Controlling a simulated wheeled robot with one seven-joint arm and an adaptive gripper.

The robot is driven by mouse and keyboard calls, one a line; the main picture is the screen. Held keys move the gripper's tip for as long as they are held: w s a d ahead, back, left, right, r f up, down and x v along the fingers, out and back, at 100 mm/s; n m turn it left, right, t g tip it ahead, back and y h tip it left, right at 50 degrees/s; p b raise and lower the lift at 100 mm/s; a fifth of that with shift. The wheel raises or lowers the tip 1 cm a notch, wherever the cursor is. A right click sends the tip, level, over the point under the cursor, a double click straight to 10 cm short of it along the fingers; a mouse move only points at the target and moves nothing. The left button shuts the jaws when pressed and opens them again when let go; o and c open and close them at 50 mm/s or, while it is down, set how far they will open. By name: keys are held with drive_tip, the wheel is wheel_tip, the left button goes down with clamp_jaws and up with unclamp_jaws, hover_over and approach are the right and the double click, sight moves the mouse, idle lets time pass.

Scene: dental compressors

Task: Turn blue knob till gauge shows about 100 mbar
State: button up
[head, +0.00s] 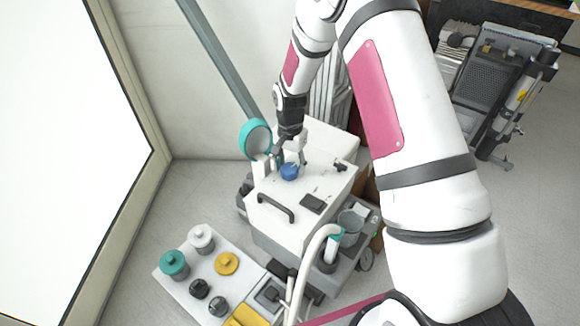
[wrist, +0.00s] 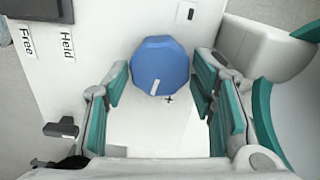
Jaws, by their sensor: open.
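The blue knob (head: 289,172) sits on the white top of the compressor unit (head: 318,190). In the wrist view the blue knob (wrist: 160,66) is many-sided, with a white pointer mark toward its lower edge. My gripper (head: 290,155) is just above and beside the knob. In the wrist view my gripper (wrist: 160,95) is open, its teal finger pads on either side of the knob's lower part and apart from it. The gauge (head: 256,139), round with a teal rim, stands at the unit's back left; its reading is too small to tell. The gauge's teal rim (wrist: 266,120) shows partly at the right in the wrist view.
Labels "Held" (wrist: 67,45) and "Free" (wrist: 26,40) lie on the unit's top. A white tray (head: 190,285) with several coloured knobs or jars stands at front left. A wall is behind on the left.

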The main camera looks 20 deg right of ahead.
drive_tip(key=c, duration=0.9)
drive_tip(key=shift+o, duration=0.2)
drive_tip(key=shift+n, duration=0.3)
drive_tip(key=n+p, duration=0.1)
drive_tip(key=n, duration=0.2)
drive_tip(key=shift+n, duration=0.3)
drive_tip(key=n, duration=0.3)
drive_tip(key=shift+w+a+n+p, duration=0.1)
drive_tip(key=shift+n+p, duration=0.2)
drive_tip(key=n+p, duration=0.1)
drive_tip(key=n, duration=0.3)
drive_tip(key=shift+a+n, duration=0.1)
drive_tip(key=shift+n, duration=1.7)
drive_tip(key=shift+p, duration=0.3)
